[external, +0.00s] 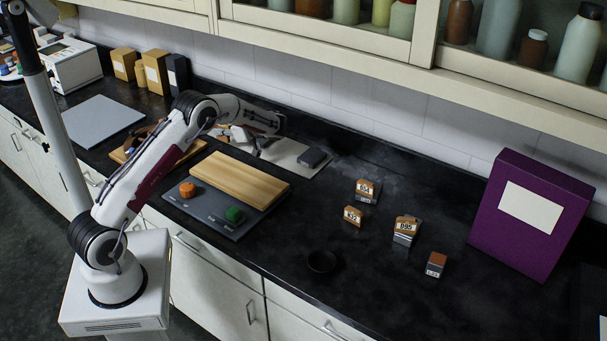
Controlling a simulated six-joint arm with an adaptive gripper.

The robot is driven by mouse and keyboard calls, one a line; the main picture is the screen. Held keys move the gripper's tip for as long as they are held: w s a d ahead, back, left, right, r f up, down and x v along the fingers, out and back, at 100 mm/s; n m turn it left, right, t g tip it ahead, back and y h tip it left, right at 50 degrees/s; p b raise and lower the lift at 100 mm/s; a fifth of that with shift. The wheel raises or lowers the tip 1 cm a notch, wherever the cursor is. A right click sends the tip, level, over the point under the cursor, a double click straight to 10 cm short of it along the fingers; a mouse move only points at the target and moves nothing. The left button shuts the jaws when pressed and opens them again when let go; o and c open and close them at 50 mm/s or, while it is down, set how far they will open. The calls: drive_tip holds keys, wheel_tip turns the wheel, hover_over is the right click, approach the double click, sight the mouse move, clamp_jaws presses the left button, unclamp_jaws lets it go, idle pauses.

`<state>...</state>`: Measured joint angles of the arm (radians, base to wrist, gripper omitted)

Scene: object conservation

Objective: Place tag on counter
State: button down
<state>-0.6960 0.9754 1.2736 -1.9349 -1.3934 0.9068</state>
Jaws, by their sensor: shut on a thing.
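My gripper (258,150) is at the back of the counter (330,215), low over a pale sheet (290,157). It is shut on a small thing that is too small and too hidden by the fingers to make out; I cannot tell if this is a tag. Small orange-brown numbered tags stand on grey blocks to the right: one at the back (366,187), one to its front left (352,215), one marked 695 (406,226) and one at the front right (437,262).
A dark round dish (321,262) sits near the front edge. A purple box (528,214) stands right.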

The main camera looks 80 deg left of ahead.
sight(221, 139)
drive_tip(key=shift+f, duration=1.75)
drive_tip(key=shift+f, duration=0.15)
drive_tip(key=c, duration=2.1)
unclamp_jaws()
drive_tip(key=shift+c, duration=0.2)
drive_tip(key=shift+w+d+r, duration=0.1)
drive_tip(key=shift+r, duration=0.1)
drive_tip(key=v, duration=1.1)
drive_tip(key=shift+w+d, duration=0.3)
drive_tip(key=shift+r, duration=0.1)
